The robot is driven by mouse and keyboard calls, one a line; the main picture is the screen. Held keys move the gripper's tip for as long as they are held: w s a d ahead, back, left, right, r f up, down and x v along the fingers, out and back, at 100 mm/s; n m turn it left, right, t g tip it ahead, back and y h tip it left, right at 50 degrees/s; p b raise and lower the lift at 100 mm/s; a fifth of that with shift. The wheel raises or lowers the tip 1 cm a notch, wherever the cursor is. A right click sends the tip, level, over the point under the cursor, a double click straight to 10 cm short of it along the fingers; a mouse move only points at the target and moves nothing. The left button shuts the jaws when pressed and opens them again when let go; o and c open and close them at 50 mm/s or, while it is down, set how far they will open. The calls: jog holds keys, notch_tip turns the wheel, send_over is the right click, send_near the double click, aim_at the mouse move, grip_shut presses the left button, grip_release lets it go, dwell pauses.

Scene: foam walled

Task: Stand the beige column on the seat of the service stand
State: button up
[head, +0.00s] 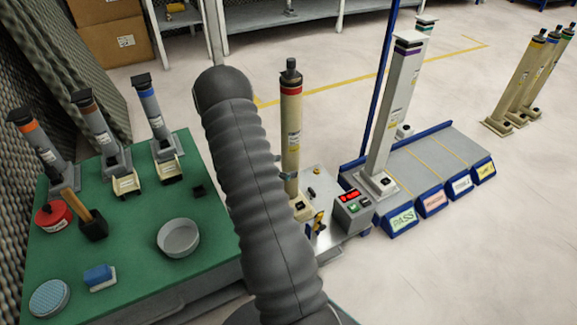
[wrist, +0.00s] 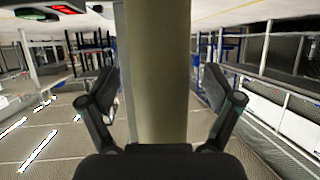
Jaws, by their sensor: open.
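The beige column (head: 291,135), with a red band and dark cap, stands upright at the service stand (head: 318,186), a metal-topped unit right of my arm. A grey bracket shows at the column's lower part. Its foot is partly hidden by my arm, so I cannot tell how exactly it sits on the seat. In the wrist view a beige column shaft (wrist: 155,75) runs between the fingers of my gripper (wrist: 160,105). The fingers are open, with visible gaps on both sides of the shaft. My gripper is hidden in the head view.
A red-lit display box (head: 352,208) adjoins the stand. Two pale columns (head: 395,110) stand on a blue-edged rack (head: 425,160) with labelled bays. The green table (head: 130,245) at left holds grey columns, a mallet and a round dish (head: 178,238). Several beige columns (head: 515,85) stand far right.

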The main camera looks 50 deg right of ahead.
jog(key=p+v, duration=0.1)
jog(key=v, duration=0.9)
jog(key=shift+s+a, duration=0.1)
jog(key=shift+a, duration=0.05)
